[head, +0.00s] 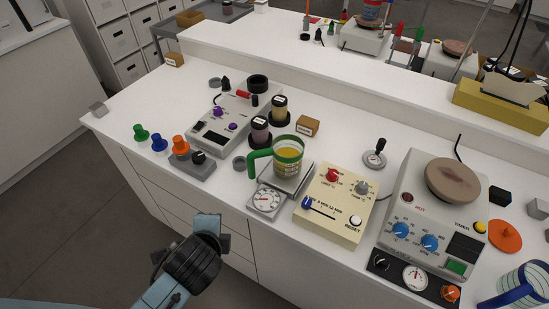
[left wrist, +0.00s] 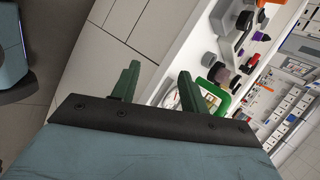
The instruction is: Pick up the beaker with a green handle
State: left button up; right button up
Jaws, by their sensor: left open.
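The beaker with a green handle (head: 288,157) stands upright on a small scale (head: 265,201) with a round dial, near the counter's front edge. It holds something yellow, and its green handle points left in the head view. In the left wrist view the green handle (left wrist: 217,75) shows beyond the right finger, with part of the beaker hidden. My left gripper (head: 209,228) is in front of the counter, to the lower left of the beaker and apart from it. Its two green fingers (left wrist: 158,71) are spread and empty. My right gripper is not in view.
Two dark-lidded jars (head: 260,130) stand just behind the beaker. A beige control box (head: 334,203) is close to its right, and a hot plate (head: 430,225) is farther right. An orange knob (head: 180,144) and other knobs stand left. A blue-trimmed vessel (head: 521,288) is at bottom right.

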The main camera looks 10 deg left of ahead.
pick_arm(q)
jog(key=w+d+m+t, duration=0.25)
jog(key=w+m, duration=0.25)
jog(key=m, duration=0.3)
jog(key=m+t, duration=0.4)
jog(key=m, duration=0.6)
send_near(251, 172)
jog(key=shift+g+h, duration=0.25)
jog(key=shift+h, duration=0.05)
jog(key=x, duration=0.6)
jog(key=shift+s+a+f+b, duration=0.15)
jog(key=shift+a+f+b, duration=0.05)
jog(key=shift+a+b, duration=0.15)
jog(key=shift+w+r+x, duration=0.1)
jog(key=shift+r+x, duration=0.05)
jog(key=shift+x, duration=0.75)
jog(key=shift+w+r+x, duration=0.1)
jog(key=shift+r+x, duration=0.05)
jog(key=shift+x, duration=0.75)
jog(key=shift+r+x, duration=0.15)
jog(key=shift+x, duration=0.7)
jog(key=shift+d, duration=0.15)
jog(key=shift+r, duration=0.1)
grip_shut()
